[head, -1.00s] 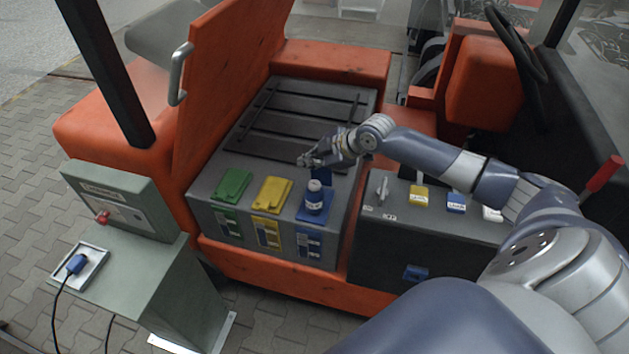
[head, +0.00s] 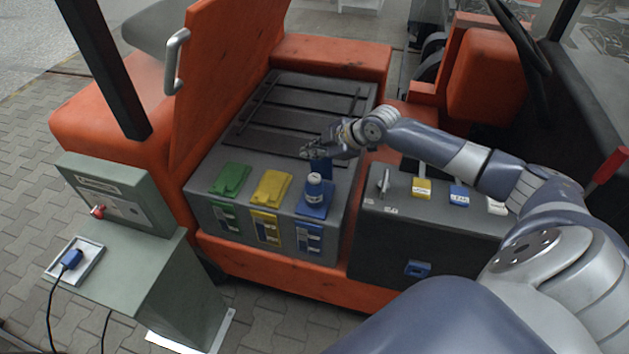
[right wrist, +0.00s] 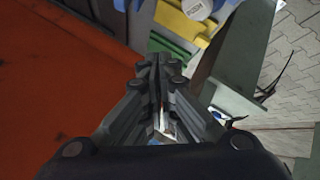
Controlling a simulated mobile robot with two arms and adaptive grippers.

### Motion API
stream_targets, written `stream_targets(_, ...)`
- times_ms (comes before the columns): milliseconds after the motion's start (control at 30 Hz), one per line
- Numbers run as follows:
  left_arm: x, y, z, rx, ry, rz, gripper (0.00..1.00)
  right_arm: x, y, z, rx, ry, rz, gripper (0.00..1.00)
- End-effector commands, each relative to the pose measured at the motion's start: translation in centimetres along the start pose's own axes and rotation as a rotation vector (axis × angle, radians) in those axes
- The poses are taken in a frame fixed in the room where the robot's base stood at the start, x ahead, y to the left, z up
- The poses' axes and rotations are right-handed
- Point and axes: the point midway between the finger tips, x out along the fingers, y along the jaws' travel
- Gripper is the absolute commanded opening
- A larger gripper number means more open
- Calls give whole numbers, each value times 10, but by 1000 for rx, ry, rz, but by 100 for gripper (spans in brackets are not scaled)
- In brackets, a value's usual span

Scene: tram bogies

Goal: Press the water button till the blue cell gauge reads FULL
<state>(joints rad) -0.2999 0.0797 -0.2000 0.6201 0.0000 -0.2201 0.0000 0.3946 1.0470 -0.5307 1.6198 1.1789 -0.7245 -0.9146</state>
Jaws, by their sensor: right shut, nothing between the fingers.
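The blue cell's lid (head: 318,210) is at the right of a row of three on the dark battery box. A blue and white bottle-like part (head: 314,192) stands upright on it. The blue cell gauge (head: 309,238) is on the box's front face; its reading is too small to tell. I cannot make out which part is the water button. My right gripper (head: 309,152) is shut and empty, above the box just behind the bottle. Its closed fingers (right wrist: 160,65) also show in the right wrist view, apart from the bottle (right wrist: 196,8). My left gripper is not in view.
A green lid (head: 231,180) and a yellow lid (head: 271,187) lie left of the bottle. A raised orange cover (head: 222,70) stands at the left. A dark console (head: 390,240) with a lever and coloured tags is at the right. A grey-green pedestal (head: 150,270) stands at front left.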

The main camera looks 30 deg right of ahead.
Motion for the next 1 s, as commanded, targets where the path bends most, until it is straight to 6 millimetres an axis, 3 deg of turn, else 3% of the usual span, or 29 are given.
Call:
stream_targets(100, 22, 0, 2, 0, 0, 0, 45, 18, -13, 13, 0, 0, 0, 0)
stream_targets(333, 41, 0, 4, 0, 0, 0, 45, 36, -26, 26, 1, 0, 0, 0)
stream_targets(1000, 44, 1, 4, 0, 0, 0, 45, 41, -30, 30, 1, 0, 0, 0)
